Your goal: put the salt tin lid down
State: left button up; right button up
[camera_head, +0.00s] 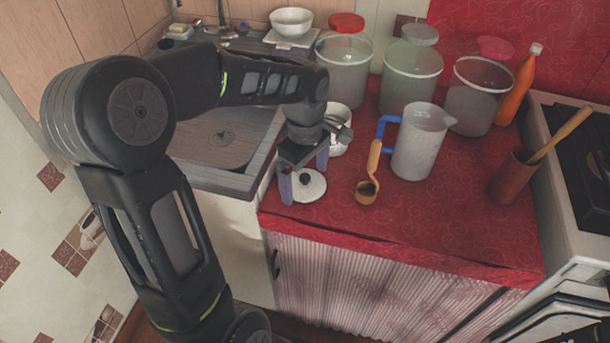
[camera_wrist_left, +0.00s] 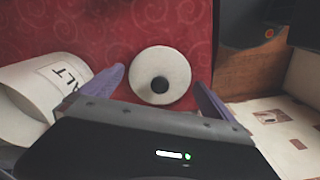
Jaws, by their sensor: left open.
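The salt tin lid (camera_head: 308,187) is a white disc with a black knob. It lies knob up on the red oilcloth near the counter's front left corner. My left gripper (camera_head: 304,174) is open above it, one finger to each side. In the left wrist view the lid (camera_wrist_left: 174,90) shows between the spread fingertips (camera_wrist_left: 160,80), with red cloth visible on both sides of it. The white salt tin (camera_wrist_left: 40,84), its label partly readable, stands beside the gripper. In the head view the tin (camera_head: 340,112) is partly hidden behind my gripper. My right gripper is not in view.
A copper-coloured scoop (camera_head: 366,192) with a wooden handle lies right of the lid. A measuring jug (camera_head: 420,145) with a blue handle stands behind it. Several clear canisters (camera_head: 412,72) line the back. The red counter's (camera_head: 440,225) front right is clear.

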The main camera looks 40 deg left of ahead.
aim_at(305, 177)
pick_arm(q)
jog(key=shift+r, duration=0.2)
notch_tip(305, 177, up, 12)
jog(key=p, duration=0.1)
jog(key=shift+f, duration=0.1)
dwell(0.9)
